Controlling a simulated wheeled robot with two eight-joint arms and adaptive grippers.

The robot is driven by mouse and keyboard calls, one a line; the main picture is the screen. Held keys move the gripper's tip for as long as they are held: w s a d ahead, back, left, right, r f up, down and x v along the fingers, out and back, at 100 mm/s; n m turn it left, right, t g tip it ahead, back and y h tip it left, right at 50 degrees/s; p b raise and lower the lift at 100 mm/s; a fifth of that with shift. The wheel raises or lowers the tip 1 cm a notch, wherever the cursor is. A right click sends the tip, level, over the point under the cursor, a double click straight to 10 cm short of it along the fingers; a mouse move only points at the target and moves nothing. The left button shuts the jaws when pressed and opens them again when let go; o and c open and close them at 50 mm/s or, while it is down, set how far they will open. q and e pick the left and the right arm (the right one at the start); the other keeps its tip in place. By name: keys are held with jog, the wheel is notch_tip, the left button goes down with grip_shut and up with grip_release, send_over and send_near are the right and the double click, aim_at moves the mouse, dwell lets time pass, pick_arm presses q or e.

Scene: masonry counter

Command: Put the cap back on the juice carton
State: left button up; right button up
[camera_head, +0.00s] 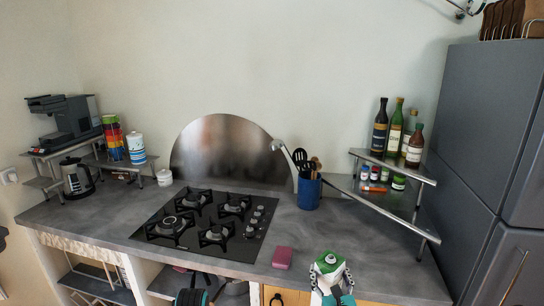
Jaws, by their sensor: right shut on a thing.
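My right gripper (329,270) is at the bottom edge, right of centre, in front of the counter. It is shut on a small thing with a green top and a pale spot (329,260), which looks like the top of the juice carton. The grey fingers and the frame edge hide most of it. I cannot make out a separate cap or whether the opening is bare.
A pink sponge (282,257) lies left of my right gripper on the grey counter (385,262). A black gas hob (207,224) and a blue utensil holder (309,193) are behind. A corner shelf (400,172) holds bottles beside the tall grey fridge (490,140).

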jog(key=s+a, duration=0.2)
jog(key=a, duration=0.7)
jog(key=s+a, duration=0.2)
jog(key=a, duration=0.6)
jog(key=shift+s+a, duration=0.3)
jog(key=shift+a, duration=0.1)
pick_arm(q)
jog(key=w+d+r+m, duration=0.2)
jog(key=w+d+r, duration=0.2)
jog(key=w+r, duration=0.3)
jog(key=w+d+r+m, duration=0.2)
jog(key=w+d+r, duration=0.15)
jog(key=r, duration=0.55)
jog(key=d+r+m, duration=0.3)
jog(key=d+r, duration=0.2)
jog(key=r, duration=0.3)
jog(key=w+d+r+m, duration=0.1)
jog(key=d+r+m, duration=0.3)
jog(key=r, duration=0.5)
jog(key=shift+w+d, duration=0.15)
jog(key=shift+d, duration=0.45)
